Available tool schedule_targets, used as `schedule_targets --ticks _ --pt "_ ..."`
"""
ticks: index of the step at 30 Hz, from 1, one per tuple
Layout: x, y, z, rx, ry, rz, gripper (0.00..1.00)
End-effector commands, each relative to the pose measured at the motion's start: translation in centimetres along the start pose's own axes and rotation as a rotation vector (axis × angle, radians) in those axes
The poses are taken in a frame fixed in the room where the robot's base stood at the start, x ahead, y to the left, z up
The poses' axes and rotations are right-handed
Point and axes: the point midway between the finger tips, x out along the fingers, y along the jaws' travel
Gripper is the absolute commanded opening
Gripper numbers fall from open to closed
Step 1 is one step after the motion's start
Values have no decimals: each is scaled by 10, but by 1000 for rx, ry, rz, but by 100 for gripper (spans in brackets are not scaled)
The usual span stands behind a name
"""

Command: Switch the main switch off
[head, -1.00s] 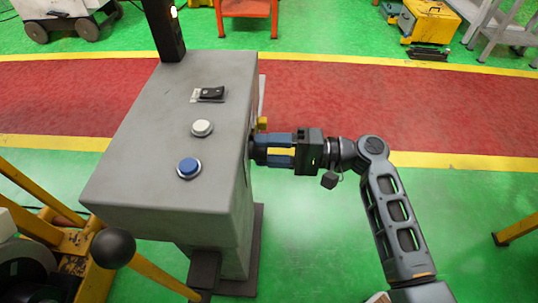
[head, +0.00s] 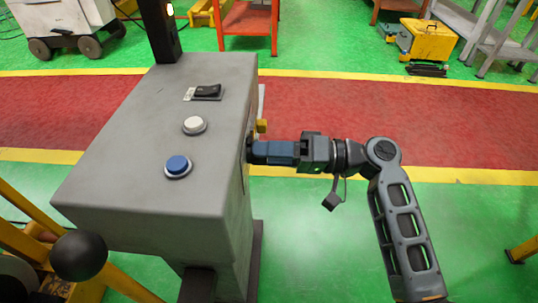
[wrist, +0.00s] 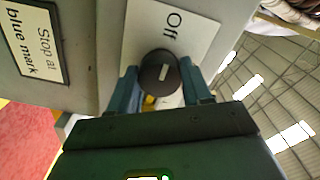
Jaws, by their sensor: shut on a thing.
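In the head view my gripper (head: 252,152) reaches the right side of the grey cabinet (head: 110,170). The knob is hidden from the head view.
The cabinet top carries a blue button (head: 177,165), a white button (head: 194,125) and a black rocker switch (head: 207,91). A label (wrist: 38,42) reads "Stop at blue mark". A yellow part (head: 261,126) juts out beside my gripper.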

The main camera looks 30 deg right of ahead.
Motion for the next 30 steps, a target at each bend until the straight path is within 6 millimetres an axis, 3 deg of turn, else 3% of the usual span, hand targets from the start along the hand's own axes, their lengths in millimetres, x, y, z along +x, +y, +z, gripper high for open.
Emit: schedule_targets --ticks 12,13,18,21,30 --pt "1 1 4 -4 -9 0 18" --pt "1 1 4 -4 -9 0 52" --pt "1 1 2 -4 -6 0 68" --pt "1 1 2 -4 -5 0 74" --pt "-6 1 0 -5 -1 2 74"
